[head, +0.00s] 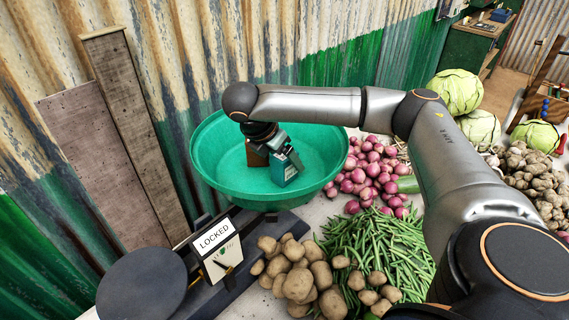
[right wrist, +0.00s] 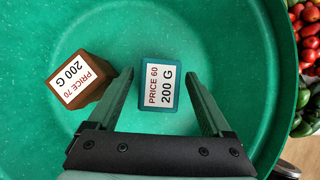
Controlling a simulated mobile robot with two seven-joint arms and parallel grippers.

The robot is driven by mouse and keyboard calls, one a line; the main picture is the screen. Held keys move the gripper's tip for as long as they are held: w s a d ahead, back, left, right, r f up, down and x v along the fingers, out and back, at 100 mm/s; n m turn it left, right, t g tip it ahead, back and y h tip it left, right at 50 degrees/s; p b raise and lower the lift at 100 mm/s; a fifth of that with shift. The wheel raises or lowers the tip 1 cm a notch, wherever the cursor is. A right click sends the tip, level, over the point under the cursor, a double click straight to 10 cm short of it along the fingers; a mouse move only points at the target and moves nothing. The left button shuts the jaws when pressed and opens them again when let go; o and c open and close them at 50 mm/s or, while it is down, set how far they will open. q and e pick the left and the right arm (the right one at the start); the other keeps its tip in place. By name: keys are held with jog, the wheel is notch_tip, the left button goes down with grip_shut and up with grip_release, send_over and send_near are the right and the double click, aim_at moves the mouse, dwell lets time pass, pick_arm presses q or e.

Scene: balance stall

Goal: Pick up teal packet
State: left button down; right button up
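The teal packet (head: 284,170) is in the green bowl (head: 210,150), below my right gripper (head: 282,152). In the right wrist view the teal packet (right wrist: 158,86) has a white label reading PRICE 60, 200 G. My right gripper (right wrist: 160,95) is open, with one finger on each side of the teal packet and gaps showing on both sides. A brown packet (right wrist: 84,80) labelled PRICE 70, 200 G lies tilted just left of the left finger. The brown packet (head: 256,155) is partly hidden by my gripper in the head view. My left gripper is not in view.
The bowl's wall surrounds both packets. A black scale base with a LOCKED sign (head: 215,240) and a dark round plate (head: 142,286) stand in front. Potatoes (head: 300,275), green beans (head: 375,240) and red onions (head: 370,170) lie close to the bowl. Corrugated metal (head: 200,50) rises behind.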

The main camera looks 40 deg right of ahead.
grip_shut()
dwell(0.5)
jog(key=shift+r, duration=0.2)
jog(key=shift+r, duration=0.3)
notch_tip(320, 180, up, 2)
jog(key=shift+r, duration=0.1)
jog(key=s+a+r, duration=0.2)
jog(key=a+r, duration=0.1)
jog(key=a, duration=0.1)
jog(key=s+a+r, duration=0.6)
jog(key=a+r, duration=0.1)
jog(key=shift+a, duration=0.3)
